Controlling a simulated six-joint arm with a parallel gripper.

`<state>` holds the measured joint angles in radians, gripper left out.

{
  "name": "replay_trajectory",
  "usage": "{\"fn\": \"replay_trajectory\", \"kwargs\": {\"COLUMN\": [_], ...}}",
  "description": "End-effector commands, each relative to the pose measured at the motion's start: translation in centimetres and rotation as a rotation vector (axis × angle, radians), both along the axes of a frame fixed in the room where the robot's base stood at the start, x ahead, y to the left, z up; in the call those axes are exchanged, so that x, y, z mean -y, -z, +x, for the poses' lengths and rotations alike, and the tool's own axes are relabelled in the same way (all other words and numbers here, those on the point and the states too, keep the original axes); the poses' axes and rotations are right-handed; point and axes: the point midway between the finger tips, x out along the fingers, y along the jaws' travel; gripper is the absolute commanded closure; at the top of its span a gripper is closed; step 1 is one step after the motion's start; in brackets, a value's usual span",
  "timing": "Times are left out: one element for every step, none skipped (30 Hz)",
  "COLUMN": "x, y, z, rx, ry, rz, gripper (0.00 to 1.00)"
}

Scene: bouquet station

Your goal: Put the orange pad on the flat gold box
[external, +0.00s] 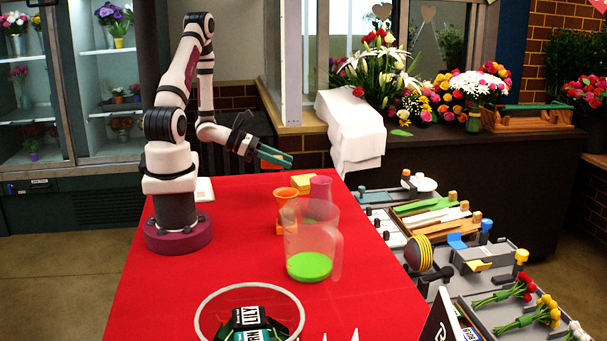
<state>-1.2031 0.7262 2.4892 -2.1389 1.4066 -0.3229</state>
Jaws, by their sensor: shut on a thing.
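My gripper (276,156) is above the red table, left of the picture's middle, with its teal fingers pointing right. A small yellow-gold block (301,183) sits behind the orange cup, below and right of my gripper. It may be the gold box; its lower part is partly hidden.
A ring (203,304) surrounds dark labelled items at the front. Trays of tools and flowers line the right. The red table's left-middle (235,240) is clear.

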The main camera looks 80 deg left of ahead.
Motion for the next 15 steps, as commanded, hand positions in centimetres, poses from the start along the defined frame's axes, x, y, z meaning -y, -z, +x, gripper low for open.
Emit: {"fn": "replay_trajectory", "kwargs": {"x": [0.6, 0.9, 1.3, 1.6, 1.9, 2.3, 2.7, 3.2, 3.8, 4.2, 4.7, 5.2, 5.6, 5.7, 5.4], "y": [-0.4, -0.6, -0.8, -1.0, -1.2, -1.5, -1.8, -2.2, -2.6, -2.9, -3.3, -3.6, -3.8, -3.9, -3.8], "z": [0.2, 0.5, 1.1, 1.7, 2.5, 3.8, 4.7, 5.8, 7.0, 7.8, 8.6, 9.5, 10.0, 10.4, 10.8], "rx": [0.000, 0.000, -0.002, -0.003, -0.005, -0.008, -0.009, -0.008, -0.009, -0.007, -0.005, -0.004, -0.002, -0.001, -0.001], "ry": [0.004, 0.007, 0.019, 0.032, 0.045, 0.065, 0.082, 0.097, 0.114, 0.127, 0.138, 0.148, 0.155, 0.159, 0.160], "rz": [0.000, 0.002, 0.005, 0.007, 0.009, 0.011, 0.012, 0.013, 0.011, 0.011, 0.009, 0.007, 0.003, 0.003, 0.001], "gripper": [1.00, 1.00, 1.00, 1.00, 1.00, 1.00, 1.00, 1.00, 1.00, 1.00, 1.00, 1.00, 1.00, 1.00, 1.00]}}
